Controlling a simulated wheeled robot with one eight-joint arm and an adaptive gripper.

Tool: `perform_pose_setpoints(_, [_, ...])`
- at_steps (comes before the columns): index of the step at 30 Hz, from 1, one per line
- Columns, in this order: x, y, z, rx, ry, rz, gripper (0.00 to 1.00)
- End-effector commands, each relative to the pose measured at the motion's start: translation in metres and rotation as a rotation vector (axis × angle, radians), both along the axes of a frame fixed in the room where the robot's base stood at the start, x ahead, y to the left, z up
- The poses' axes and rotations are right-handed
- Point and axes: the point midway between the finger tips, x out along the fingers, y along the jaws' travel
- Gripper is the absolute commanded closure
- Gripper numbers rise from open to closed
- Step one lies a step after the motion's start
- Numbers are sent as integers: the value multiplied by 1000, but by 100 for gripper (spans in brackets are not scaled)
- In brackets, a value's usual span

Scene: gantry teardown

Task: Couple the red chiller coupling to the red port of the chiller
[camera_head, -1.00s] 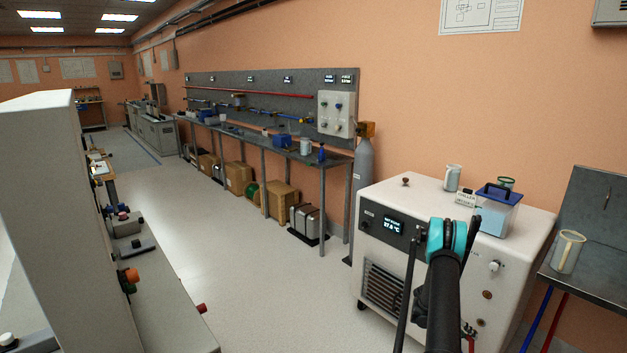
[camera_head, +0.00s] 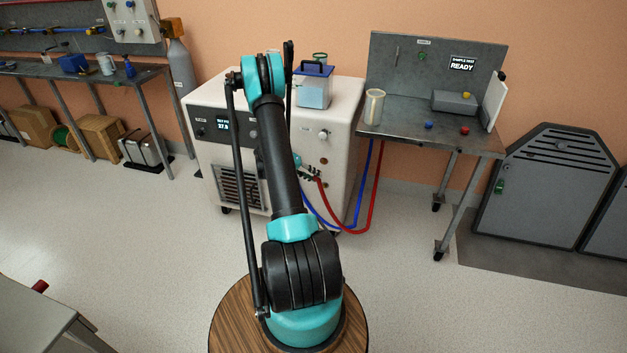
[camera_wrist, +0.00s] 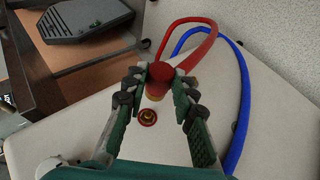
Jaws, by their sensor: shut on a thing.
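The white chiller (camera_head: 208,149) stands ahead in the head view, with its display and grille on the front. In the wrist view its pale panel fills much of the picture and carries the red port (camera_wrist: 148,117), a red ring with a brass centre. My gripper (camera_wrist: 160,82) is shut on the red chiller coupling (camera_wrist: 160,72), whose brass end points toward the panel. The coupling looks beside and apart from the port, though depth is hard to judge. In the head view my arm hides part of the chiller front and my fingers are hard to make out.
A red hose (camera_head: 373,194) and a blue hose (camera_head: 365,172) hang in loops right of the chiller. A blue-lidded container (camera_head: 313,90) stands on top. A metal bench (camera_head: 400,134) is at right, a long workbench (camera_head: 80,72) at left. Open floor lies in front.

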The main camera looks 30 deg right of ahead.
Motion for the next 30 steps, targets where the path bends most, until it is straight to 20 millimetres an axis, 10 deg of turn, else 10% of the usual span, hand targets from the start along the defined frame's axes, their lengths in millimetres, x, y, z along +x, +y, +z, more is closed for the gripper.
perform_pose_setpoints(30, [33, -39, -1, 0, 0, 0, 100])
